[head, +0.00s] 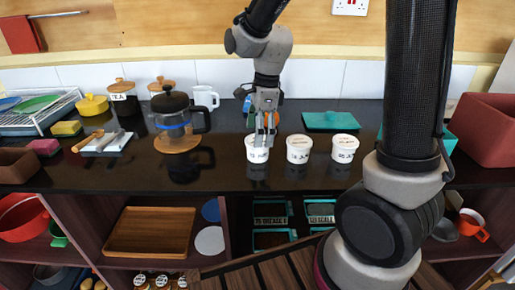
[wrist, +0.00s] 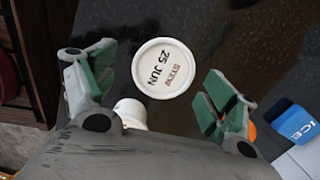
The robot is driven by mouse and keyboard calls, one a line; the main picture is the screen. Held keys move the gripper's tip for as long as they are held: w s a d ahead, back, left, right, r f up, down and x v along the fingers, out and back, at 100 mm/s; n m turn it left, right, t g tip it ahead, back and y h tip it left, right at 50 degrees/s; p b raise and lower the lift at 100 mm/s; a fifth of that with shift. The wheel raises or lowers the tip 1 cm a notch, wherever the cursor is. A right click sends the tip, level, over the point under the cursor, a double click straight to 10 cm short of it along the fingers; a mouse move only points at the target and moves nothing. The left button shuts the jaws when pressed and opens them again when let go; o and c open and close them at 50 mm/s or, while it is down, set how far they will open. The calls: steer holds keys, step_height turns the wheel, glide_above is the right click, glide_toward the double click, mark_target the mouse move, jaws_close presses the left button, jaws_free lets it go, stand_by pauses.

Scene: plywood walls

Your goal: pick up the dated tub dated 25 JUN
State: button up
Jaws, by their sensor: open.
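Three white lidded tubs stand in a row on the dark counter in the head view: a left tub (head: 257,155), a middle tub (head: 299,149) and a right tub (head: 345,148). Their print is too small to read there. In the wrist view one round white lid (wrist: 163,68) reads STEW 25 JUN. It appears to be the left tub. My gripper (head: 265,137) is over the left tub in the head view, pointing down. In the wrist view my open gripper (wrist: 163,80) has a finger pair on each side of the lid, with clear gaps. Nothing is held.
A blue carton marked ICE (wrist: 298,124) and a partly hidden white object (wrist: 131,113) are near my fingers in the wrist view. A teal board (head: 330,121) lies behind the tubs. A coffee press (head: 178,120) stands to the left. The counter in front of the tubs is clear.

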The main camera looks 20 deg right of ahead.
steer(key=f, duration=0.5)
steer(key=shift+w+a+f, duration=0.2)
steer(key=shift+w+f, duration=0.1)
steer(key=shift+c, duration=0.3)
steer(key=c, duration=1.1)
